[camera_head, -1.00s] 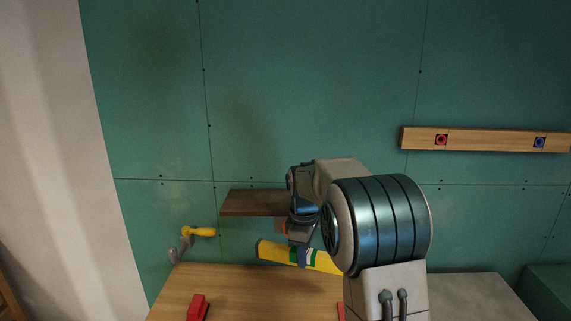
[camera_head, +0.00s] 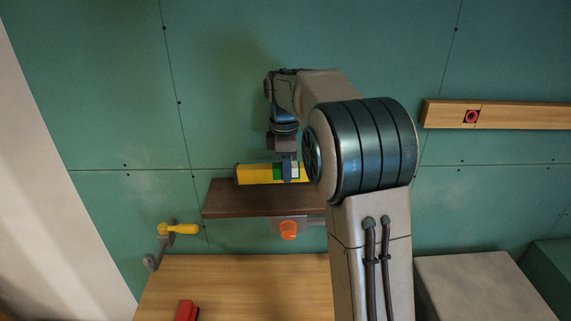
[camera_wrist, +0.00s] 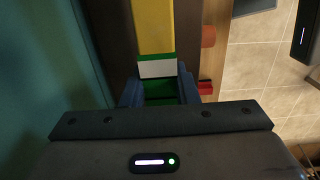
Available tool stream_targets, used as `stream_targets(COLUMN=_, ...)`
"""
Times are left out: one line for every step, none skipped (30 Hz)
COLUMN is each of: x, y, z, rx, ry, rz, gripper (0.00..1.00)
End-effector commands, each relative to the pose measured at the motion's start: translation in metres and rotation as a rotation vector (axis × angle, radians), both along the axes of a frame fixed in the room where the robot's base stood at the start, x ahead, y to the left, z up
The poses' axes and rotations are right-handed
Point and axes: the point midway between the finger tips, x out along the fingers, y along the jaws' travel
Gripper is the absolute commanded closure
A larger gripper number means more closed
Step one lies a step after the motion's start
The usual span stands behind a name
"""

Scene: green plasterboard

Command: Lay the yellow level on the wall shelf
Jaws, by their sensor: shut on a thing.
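The yellow level (camera_head: 254,174), with a green and white band, is held level in my gripper (camera_head: 287,172) at the back of the dark brown wall shelf (camera_head: 240,203). My gripper points down and is shut on the level's banded part. In the wrist view the level (camera_wrist: 154,28) runs away between the fingers (camera_wrist: 160,92), with the brown shelf (camera_wrist: 117,35) below and beside it. I cannot tell whether the level touches the shelf. My arm hides the right end of the level and of the shelf.
An orange object on a grey plate (camera_head: 288,229) sits under the shelf. A yellow-handled crank (camera_head: 178,230) is on the wall at left. A wooden rail with a red socket (camera_head: 472,116) is at right. A red object (camera_head: 187,310) lies on the wooden bench (camera_head: 240,285).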

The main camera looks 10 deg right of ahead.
Motion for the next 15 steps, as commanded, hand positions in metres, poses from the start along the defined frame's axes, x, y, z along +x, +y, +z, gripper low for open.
stream_targets(x=0.000, y=0.000, z=0.000, rx=0.000, ry=-0.001, rz=0.000, gripper=1.00)
stream_targets(x=0.000, y=0.000, z=0.000, rx=0.000, ry=-0.001, rz=0.000, gripper=1.00)
stream_targets(x=0.000, y=0.000, z=0.001, rx=0.000, ry=-0.001, rz=-0.001, gripper=1.00)
stream_targets(x=0.000, y=0.000, z=0.001, rx=0.000, ry=-0.001, rz=-0.001, gripper=1.00)
stream_targets(x=0.000, y=-0.001, z=0.001, rx=0.000, ry=0.000, rz=-0.001, gripper=1.00)
stream_targets(x=0.000, y=-0.001, z=0.002, rx=0.001, ry=0.000, rz=-0.001, gripper=1.00)
stream_targets(x=0.000, y=-0.001, z=0.002, rx=0.001, ry=0.000, rz=-0.001, gripper=1.00)
stream_targets(x=0.000, y=-0.001, z=-0.002, rx=0.001, ry=0.000, rz=-0.001, gripper=1.00)
stream_targets(x=0.000, y=-0.001, z=-0.005, rx=0.001, ry=0.000, rz=-0.001, gripper=1.00)
stream_targets(x=0.000, y=-0.001, z=-0.007, rx=0.001, ry=0.000, rz=-0.001, gripper=1.00)
stream_targets(x=0.000, y=-0.001, z=-0.010, rx=0.001, ry=0.000, rz=0.000, gripper=1.00)
stream_targets(x=0.000, y=-0.001, z=-0.013, rx=0.001, ry=0.000, rz=0.000, gripper=1.00)
stream_targets(x=0.000, y=-0.001, z=-0.016, rx=0.001, ry=0.000, rz=0.000, gripper=1.00)
stream_targets(x=0.000, y=-0.001, z=-0.019, rx=0.001, ry=0.000, rz=0.000, gripper=1.00)
stream_targets(x=0.000, y=-0.001, z=-0.023, rx=0.001, ry=0.000, rz=0.000, gripper=1.00)
